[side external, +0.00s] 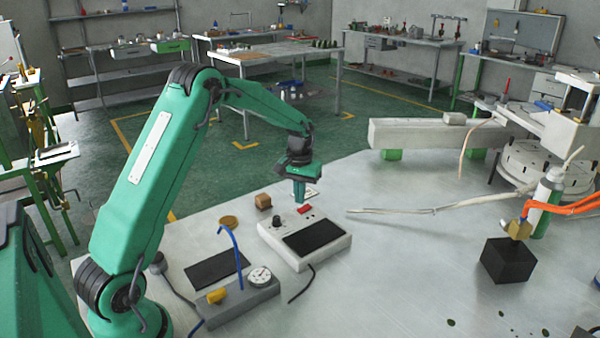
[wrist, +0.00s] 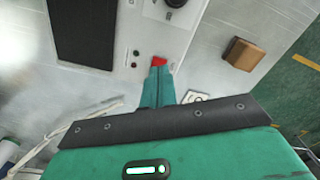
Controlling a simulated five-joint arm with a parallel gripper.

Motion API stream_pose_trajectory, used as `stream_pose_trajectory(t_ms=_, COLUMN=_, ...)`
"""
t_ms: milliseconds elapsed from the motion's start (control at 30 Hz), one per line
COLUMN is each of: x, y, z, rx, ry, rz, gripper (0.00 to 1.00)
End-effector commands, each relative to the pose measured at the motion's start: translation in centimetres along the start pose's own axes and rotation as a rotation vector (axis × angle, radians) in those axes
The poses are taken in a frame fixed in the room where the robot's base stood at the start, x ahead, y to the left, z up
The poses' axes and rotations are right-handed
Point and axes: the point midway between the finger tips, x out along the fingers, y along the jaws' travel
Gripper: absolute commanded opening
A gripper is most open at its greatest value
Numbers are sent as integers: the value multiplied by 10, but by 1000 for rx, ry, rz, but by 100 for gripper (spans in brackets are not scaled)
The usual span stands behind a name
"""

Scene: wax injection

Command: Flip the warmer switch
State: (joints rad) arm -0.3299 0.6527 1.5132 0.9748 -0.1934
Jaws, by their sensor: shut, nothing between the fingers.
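The warmer is a white box (side external: 337,241) with a dark plate, a black knob (side external: 277,221) and a red switch (side external: 305,209). It stands on the grey table. In the wrist view the red switch (wrist: 159,61) shows just beyond my fingertips (wrist: 157,74). My gripper (side external: 299,200) points down over the back edge of the box, close to the red switch. Its two fingers are together with nothing between them. I cannot tell whether the tips touch the switch. My fingers hide part of the switch in the wrist view, so its position is unclear.
A brown block (side external: 263,202) stands behind the box. A gauge unit (side external: 235,298) with a blue hose and a dark mat (side external: 216,269) lie to the left. A black block (side external: 508,260) with a brass fitting stands to the right. The table between is mostly clear.

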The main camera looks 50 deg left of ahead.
Motion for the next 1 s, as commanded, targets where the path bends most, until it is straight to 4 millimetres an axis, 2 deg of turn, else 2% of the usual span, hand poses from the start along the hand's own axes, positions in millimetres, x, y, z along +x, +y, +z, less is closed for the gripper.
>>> stream_pose_trajectory(t_ms=633, x=-37, y=0, z=0, rx=0, ry=1, rz=0, gripper=0)
stream_pose_trajectory(t_ms=1000, x=-43, y=0, z=0, rx=0, ry=-1, rz=0, gripper=0)
